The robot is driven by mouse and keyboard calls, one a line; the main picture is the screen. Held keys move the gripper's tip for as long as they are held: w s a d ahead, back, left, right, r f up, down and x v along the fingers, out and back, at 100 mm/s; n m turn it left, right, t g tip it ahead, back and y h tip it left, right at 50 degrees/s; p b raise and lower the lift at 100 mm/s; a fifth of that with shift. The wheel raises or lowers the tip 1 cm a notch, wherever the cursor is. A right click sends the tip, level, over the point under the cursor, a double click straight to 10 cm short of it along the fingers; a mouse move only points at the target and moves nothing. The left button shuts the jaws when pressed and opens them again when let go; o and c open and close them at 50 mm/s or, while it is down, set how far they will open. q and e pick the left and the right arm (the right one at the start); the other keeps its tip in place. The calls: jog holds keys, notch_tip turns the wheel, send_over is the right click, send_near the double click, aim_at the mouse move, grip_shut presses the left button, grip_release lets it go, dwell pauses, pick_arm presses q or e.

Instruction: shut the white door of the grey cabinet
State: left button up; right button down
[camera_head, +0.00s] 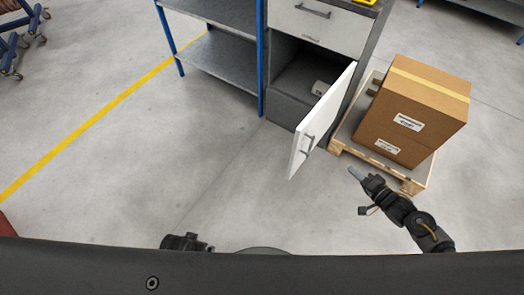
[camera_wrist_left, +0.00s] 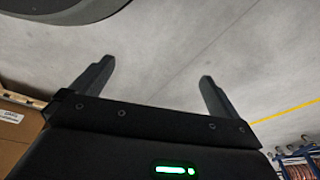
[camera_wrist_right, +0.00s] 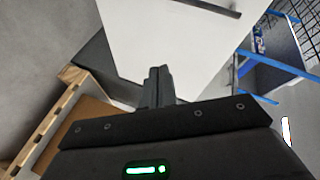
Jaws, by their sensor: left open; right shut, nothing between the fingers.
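The white door (camera_head: 322,120) of the grey cabinet (camera_head: 286,110) stands wide open in the head view, swung out toward me. My left gripper (camera_wrist_left: 153,82) is open and empty over bare floor in the left wrist view.
A cardboard box (camera_head: 412,108) on a wooden pallet (camera_head: 415,187) stands right of the cabinet, close to my right arm. A blue-framed shelf (camera_head: 222,58) adjoins the cabinet's left. A closed drawer (camera_head: 315,24) sits above the opening. Floor left of the door is clear.

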jog(key=a+r+y+b, duration=0.4)
jog(key=r, duration=0.1)
jog(key=g+y+b, duration=0.2)
jog(key=y, duration=0.1)
send_near(301, 136)
jog(key=shift+m, duration=0.4)
jog(key=x, duration=0.5)
jog(key=shift+w+f, duration=0.25)
jog(key=shift+w+a, duration=0.4)
jog(key=shift+a, duration=0.25)
pick_arm(q)
notch_tip(301, 136, up, 7)
jog(key=w, duration=0.1)
jog(key=shift+w+t, duration=0.3)
jog(key=shift+t, duration=0.1)
jog(key=shift+r, duration=0.15)
